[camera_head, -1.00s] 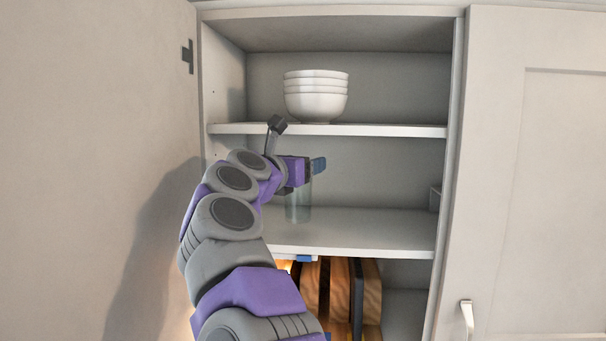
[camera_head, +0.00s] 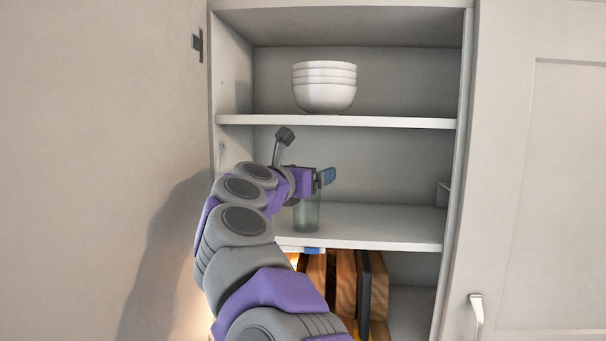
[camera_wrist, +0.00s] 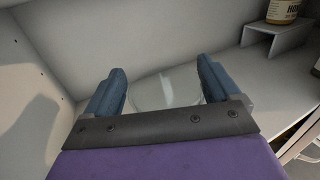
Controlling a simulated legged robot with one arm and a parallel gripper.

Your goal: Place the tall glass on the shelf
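The tall glass (camera_head: 307,213) is clear and upright at the middle shelf (camera_head: 390,228), inside the open cabinet. My gripper (camera_head: 325,177) is at its upper part. In the wrist view, the two blue fingers of my gripper (camera_wrist: 163,88) are on either side of the glass (camera_wrist: 166,90), against its walls as far as I can see. The base of the glass appears low over the shelf, near its front edge. I cannot tell whether it touches the shelf.
Stacked white bowls (camera_head: 324,87) stand on the upper shelf (camera_head: 340,121). Wooden boards (camera_head: 346,285) stand below. The cabinet's left wall is close to my arm. A jar (camera_wrist: 284,10) on a small grey riser (camera_wrist: 278,32) shows in the wrist view. The middle shelf is clear to the right.

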